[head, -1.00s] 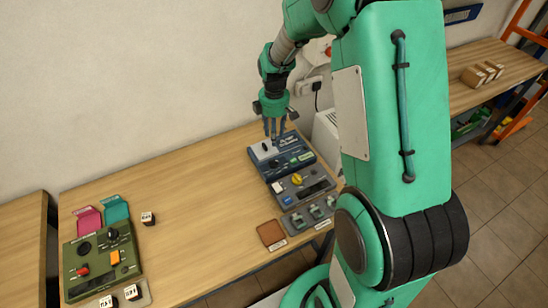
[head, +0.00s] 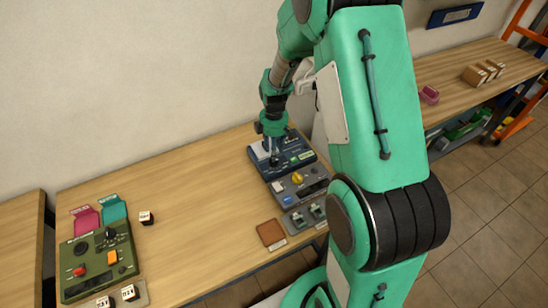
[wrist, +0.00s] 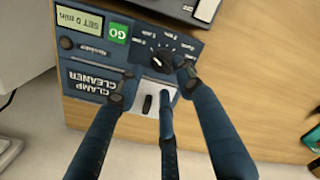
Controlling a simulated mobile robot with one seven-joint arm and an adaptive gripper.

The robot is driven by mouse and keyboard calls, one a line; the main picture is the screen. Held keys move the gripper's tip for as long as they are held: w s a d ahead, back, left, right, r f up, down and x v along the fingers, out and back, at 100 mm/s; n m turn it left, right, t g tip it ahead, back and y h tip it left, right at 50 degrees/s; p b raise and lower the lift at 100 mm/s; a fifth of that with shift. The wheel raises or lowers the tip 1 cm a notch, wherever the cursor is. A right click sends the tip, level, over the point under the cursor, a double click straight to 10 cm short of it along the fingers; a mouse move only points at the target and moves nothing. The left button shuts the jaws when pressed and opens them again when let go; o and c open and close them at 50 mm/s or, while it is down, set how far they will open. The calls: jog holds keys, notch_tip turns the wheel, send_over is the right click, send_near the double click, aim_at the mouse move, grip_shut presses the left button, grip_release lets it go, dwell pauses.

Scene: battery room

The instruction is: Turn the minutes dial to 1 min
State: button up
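The blue clamp cleaner (head: 302,156) sits at the right end of the bench. It also fills much of the wrist view (wrist: 88,84), upside down. Its black minutes dial (wrist: 160,60) has a white pointer mark and printed labels around it. The display (wrist: 79,20) appears to read "SET 0 min". My gripper (wrist: 153,80) is open, its three dark fingers spread at and around the dial's near side. One fingertip is close beside the dial; I cannot tell whether it touches. In the head view my gripper (head: 273,158) is low over the cleaner and hides the dial.
A green GO button (wrist: 118,32) and a white panel with a black slotted knob (wrist: 147,103) are close to the fingers. A grey device with a yellow knob (head: 297,178) stands in front.

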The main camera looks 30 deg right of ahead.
jog(key=shift+f+b, duration=0.3)
jog(key=shift+f, duration=1.65)
jog(key=shift+c, duration=0.5)
grip_shut()
